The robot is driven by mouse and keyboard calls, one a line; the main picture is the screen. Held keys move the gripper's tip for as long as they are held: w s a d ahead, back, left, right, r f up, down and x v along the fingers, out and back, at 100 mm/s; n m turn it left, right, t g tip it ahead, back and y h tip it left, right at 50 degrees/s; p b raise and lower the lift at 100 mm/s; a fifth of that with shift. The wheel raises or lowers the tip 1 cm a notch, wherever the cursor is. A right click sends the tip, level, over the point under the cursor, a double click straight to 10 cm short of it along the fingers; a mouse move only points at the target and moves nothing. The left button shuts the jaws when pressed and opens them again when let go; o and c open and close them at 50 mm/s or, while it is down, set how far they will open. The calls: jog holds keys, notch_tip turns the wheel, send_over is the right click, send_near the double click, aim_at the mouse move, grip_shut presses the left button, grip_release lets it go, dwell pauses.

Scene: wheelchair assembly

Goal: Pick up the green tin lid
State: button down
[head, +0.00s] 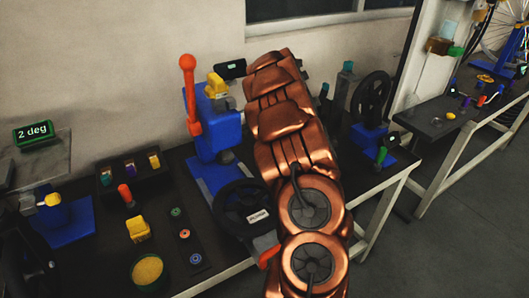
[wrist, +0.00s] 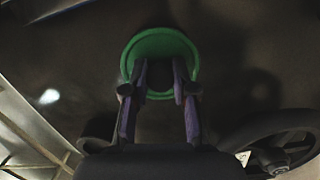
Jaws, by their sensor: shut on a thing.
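The green tin lid (wrist: 160,43) shows in the upper middle of the wrist view as a round green disc with a raised rim. My gripper (wrist: 160,78) has its two dark purple-grey fingers on the near part of the lid, one on each side, and is shut on it. The fingers hide part of the lid. A dark surface lies behind the lid; I cannot tell whether the lid touches it. In the head view my copper arm hides the gripper and the lid.
A black wheel (head: 243,205) lies near the bench's front edge, left of my arm. A blue press with a red lever (head: 188,90) stands behind it. A round yellow-filled tin (head: 148,270) stands front left. A black wheel on a blue stand (head: 371,98) is right of my arm.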

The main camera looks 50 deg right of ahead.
jog(key=s+a, duration=0.1)
jog(key=s, duration=0.3)
jog(key=s+a+b, duration=0.1)
jog(key=s, duration=0.2)
jog(key=s+a+b, duration=0.1)
jog(key=s, duration=0.3)
jog(key=shift+s+a, duration=0.3)
jog(key=shift+a, duration=0.05)
jog(key=shift+s+a, duration=0.2)
jog(key=shift+s, duration=0.25)
jog(key=shift+r, duration=0.1)
